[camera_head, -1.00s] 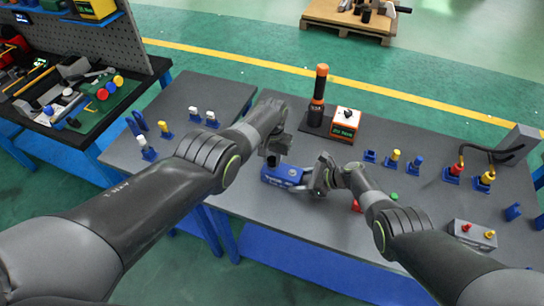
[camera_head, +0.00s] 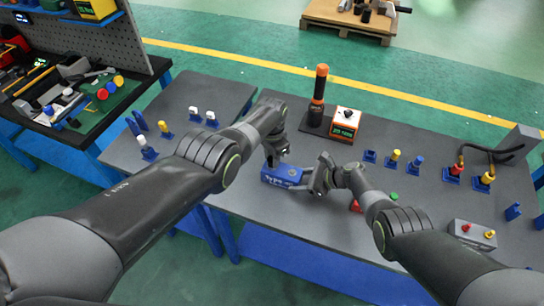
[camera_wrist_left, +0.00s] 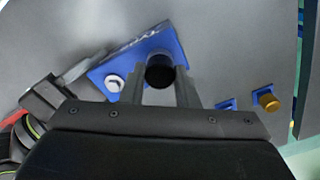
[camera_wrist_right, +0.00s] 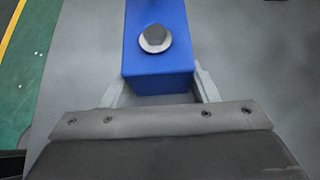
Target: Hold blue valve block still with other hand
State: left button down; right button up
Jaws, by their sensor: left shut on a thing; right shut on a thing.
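The blue valve block (camera_head: 279,176) lies on the grey bench, and it also shows in the left wrist view (camera_wrist_left: 176,44) and the right wrist view (camera_wrist_right: 158,82). My right gripper (camera_head: 312,187) is shut on the block's right end, with one finger on each side. A silver bolt (camera_wrist_right: 155,39) stands on top near that end. My left gripper (camera_head: 271,161) is above the block's other end, pointing down. In the left wrist view its fingers are shut around a black round knob (camera_wrist_left: 160,71) on the block. The knob's lower part is hidden.
Behind the block stand an orange-topped black cylinder (camera_head: 319,90) and an orange box with a display (camera_head: 345,122). Small blue holders with coloured pegs (camera_head: 394,157) stand to the right. A red piece (camera_head: 356,206) lies close by my right arm.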

pick_arm(q)
jog(key=m, duration=0.3)
jog(key=shift+m, duration=0.4)
jog(key=shift+m, duration=0.7)
jog(key=m, duration=0.3)
jog(key=shift+m, duration=0.4)
jog(key=m, duration=0.5)
jog(key=m, duration=0.5)
